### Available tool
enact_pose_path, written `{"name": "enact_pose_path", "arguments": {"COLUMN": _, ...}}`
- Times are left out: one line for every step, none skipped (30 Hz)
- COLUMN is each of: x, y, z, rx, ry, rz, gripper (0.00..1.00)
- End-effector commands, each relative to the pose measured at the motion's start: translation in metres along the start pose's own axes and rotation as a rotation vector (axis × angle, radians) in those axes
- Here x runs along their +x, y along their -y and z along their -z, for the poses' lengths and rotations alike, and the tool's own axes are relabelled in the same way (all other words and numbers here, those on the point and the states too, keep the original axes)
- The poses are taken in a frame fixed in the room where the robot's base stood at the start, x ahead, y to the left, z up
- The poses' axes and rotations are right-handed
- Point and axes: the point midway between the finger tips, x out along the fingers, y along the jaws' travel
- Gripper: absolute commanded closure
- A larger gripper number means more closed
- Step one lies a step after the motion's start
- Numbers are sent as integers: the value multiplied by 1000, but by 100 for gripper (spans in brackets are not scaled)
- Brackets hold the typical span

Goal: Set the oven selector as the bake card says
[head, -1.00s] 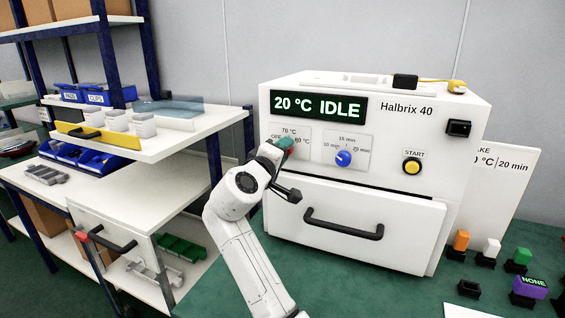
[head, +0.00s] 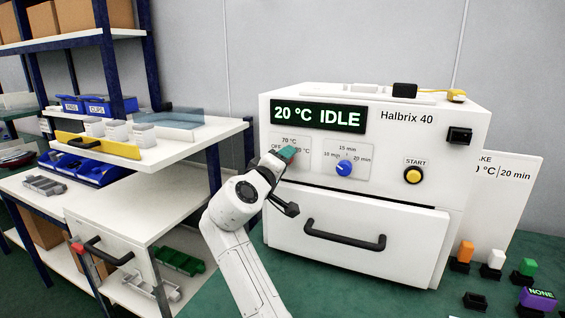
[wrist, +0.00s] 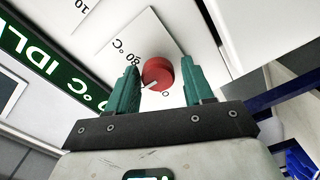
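The white oven (head: 400,150) shows "20 °C IDLE" on its display (head: 318,116). The temperature selector is a red knob (wrist: 158,73) with a white pointer mark, seen in the wrist view. The mark points to the lower left there. My gripper (head: 288,153) is at this knob; in the wrist view its green fingers (wrist: 158,84) stand open on either side, with small gaps. In the head view the gripper hides the knob and part of its labels. The blue time knob (head: 344,168) is beside it. The bake card (head: 510,190) reads "0 °C | 20 min"; the oven hides its left part.
The yellow START button (head: 413,176) and a black switch (head: 459,134) are on the oven's right. The oven drawer handle (head: 344,236) is below my gripper. Shelves with blue bins (head: 97,172) stand at the left. Small coloured blocks (head: 528,267) stand at the lower right.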

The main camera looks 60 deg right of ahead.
Motion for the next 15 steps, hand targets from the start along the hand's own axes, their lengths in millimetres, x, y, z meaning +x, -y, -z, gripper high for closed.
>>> {"name": "enact_pose_path", "arguments": {"x": 0, "y": 0, "z": 0, "rx": 1, "ry": -1, "rz": -1, "gripper": 43}}
{"name": "enact_pose_path", "arguments": {"x": 0, "y": -1, "z": 0, "rx": 1, "ry": -1, "rz": -1, "gripper": 40}}
{"name": "enact_pose_path", "arguments": {"x": 0, "y": -1, "z": 1, "rx": 1, "ry": -2, "rz": -1, "gripper": 37}}
{"name": "enact_pose_path", "arguments": {"x": 0, "y": -1, "z": 1, "rx": 1, "ry": -2, "rz": -2, "gripper": 37}}
{"name": "enact_pose_path", "arguments": {"x": 0, "y": -1, "z": 1, "rx": 1, "ry": -2, "rz": -2, "gripper": 37}}
{"name": "enact_pose_path", "arguments": {"x": 0, "y": -1, "z": 1, "rx": 1, "ry": -2, "rz": -2, "gripper": 37}}
{"name": "enact_pose_path", "arguments": {"x": 0, "y": -1, "z": 1, "rx": 1, "ry": -2, "rz": -2, "gripper": 37}}
{"name": "enact_pose_path", "arguments": {"x": 0, "y": -1, "z": 1, "rx": 1, "ry": -3, "rz": -2, "gripper": 37}}
{"name": "enact_pose_path", "arguments": {"x": 0, "y": -1, "z": 1, "rx": 1, "ry": -3, "rz": -2, "gripper": 37}}
{"name": "enact_pose_path", "arguments": {"x": -1, "y": -1, "z": 1, "rx": 1, "ry": -3, "rz": -2, "gripper": 37}}
{"name": "enact_pose_path", "arguments": {"x": -2, "y": -1, "z": 1, "rx": 1, "ry": -4, "rz": -2, "gripper": 37}}
{"name": "enact_pose_path", "arguments": {"x": -4, "y": -1, "z": 1, "rx": 1, "ry": -4, "rz": -2, "gripper": 37}}
{"name": "enact_pose_path", "arguments": {"x": -6, "y": -1, "z": 2, "rx": 1, "ry": -5, "rz": -2, "gripper": 37}}
{"name": "enact_pose_path", "arguments": {"x": -9, "y": -1, "z": 2, "rx": 1, "ry": -6, "rz": -2, "gripper": 37}}
{"name": "enact_pose_path", "arguments": {"x": -14, "y": 0, "z": 2, "rx": 2, "ry": -7, "rz": -2, "gripper": 37}}
